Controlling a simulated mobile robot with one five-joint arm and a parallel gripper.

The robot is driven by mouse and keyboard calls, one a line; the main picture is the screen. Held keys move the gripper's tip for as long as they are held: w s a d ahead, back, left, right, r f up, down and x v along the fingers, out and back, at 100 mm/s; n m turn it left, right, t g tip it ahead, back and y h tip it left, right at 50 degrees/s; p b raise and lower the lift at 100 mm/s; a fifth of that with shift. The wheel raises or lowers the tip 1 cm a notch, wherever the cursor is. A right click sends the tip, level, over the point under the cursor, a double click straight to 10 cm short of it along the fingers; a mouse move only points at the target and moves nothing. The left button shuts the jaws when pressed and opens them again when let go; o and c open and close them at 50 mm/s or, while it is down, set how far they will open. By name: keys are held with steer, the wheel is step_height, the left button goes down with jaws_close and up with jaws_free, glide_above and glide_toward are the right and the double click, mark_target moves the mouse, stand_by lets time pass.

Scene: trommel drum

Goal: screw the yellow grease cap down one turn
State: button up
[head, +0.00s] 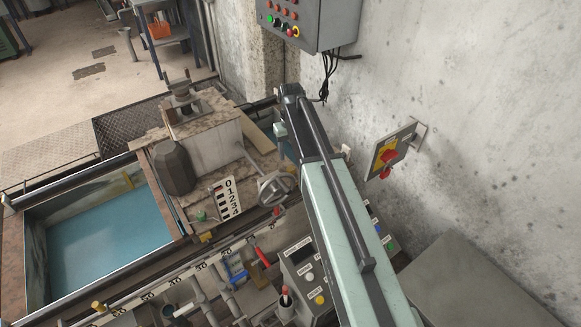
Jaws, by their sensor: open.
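A small yellow cap (98,306) stands on the machine at the lower left, beside the numbered scale strip; it looks like the grease cap, but it is too small to tell its thread or how far down it sits. Another small yellow piece (207,237) shows below the number plate. My arm reaches from the bottom right up to the middle of the view. My gripper does not show; the far end of the arm is hidden behind its own links.
A handwheel (276,188) and a number plate (226,198) are left of my arm. A blue-floored tank (110,236) lies at left. A button box (305,278), grey pipes and a red lever (262,256) crowd the front. A concrete wall with a switch (389,152) bounds the right.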

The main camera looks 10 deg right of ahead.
mark_target(291, 168)
steer(key=n, duration=1.1)
steer(key=shift+f, duration=0.15)
steer(key=shift+f+n+b, duration=0.15)
steer(key=shift+n+b, duration=0.15)
steer(key=shift+n, duration=0.1)
step_height(291, 168, down, 8)
steer(key=b, duration=0.8)
steer(key=shift+c, duration=0.3)
jaws_close()
steer(key=shift+m, duration=0.4)
